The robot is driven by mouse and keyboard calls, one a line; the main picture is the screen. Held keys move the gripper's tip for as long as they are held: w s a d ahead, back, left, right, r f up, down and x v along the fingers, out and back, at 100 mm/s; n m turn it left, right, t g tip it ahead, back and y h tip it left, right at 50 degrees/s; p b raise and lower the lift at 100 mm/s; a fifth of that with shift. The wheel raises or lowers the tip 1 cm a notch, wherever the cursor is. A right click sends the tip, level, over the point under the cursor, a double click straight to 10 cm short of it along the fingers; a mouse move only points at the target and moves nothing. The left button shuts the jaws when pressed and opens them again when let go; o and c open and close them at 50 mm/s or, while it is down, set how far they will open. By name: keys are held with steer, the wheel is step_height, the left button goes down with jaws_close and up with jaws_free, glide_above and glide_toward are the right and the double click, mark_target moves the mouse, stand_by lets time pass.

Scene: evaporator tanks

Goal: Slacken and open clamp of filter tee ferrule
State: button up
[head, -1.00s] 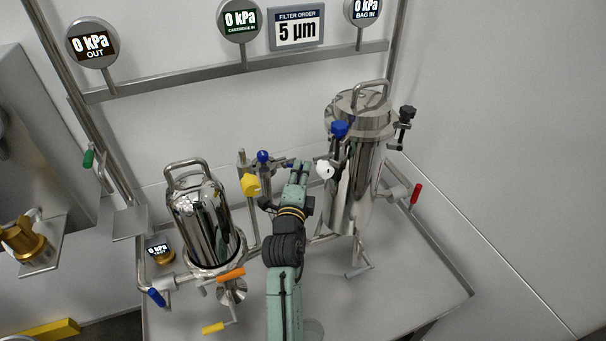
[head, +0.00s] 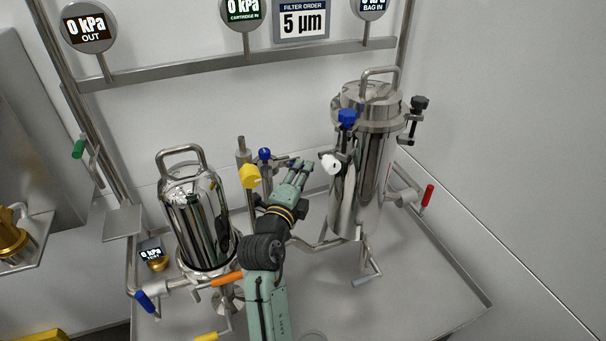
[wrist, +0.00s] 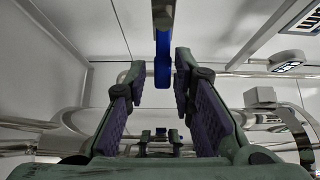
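My gripper (head: 300,164) is in the gap between the two steel filter vessels. In the wrist view my gripper (wrist: 158,72) is open, its two purple-padded fingers apart with nothing held. A blue bar (wrist: 162,62) on a steel part hangs from the top edge, in line with the gap between the fingers; I cannot tell its depth. Near my gripper in the head view are a blue knob (head: 264,154) and a yellow knob (head: 249,175) to the left, and a white knob (head: 330,163) to the right. I cannot tell which belongs to the tee ferrule clamp.
The tall vessel (head: 361,190) with a blue lid knob (head: 346,117) and black lid knob (head: 419,103) stands right. The shorter vessel (head: 192,215) stands left. Orange (head: 227,279) and red (head: 427,196) handles stick out. The steel table (head: 410,285) is clear at front right.

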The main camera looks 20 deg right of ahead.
steer(key=shift+o, duration=0.9)
steer(key=shift+d+r, duration=0.1)
steer(key=shift+r+p, duration=0.15)
steer(key=shift+p, duration=0.4)
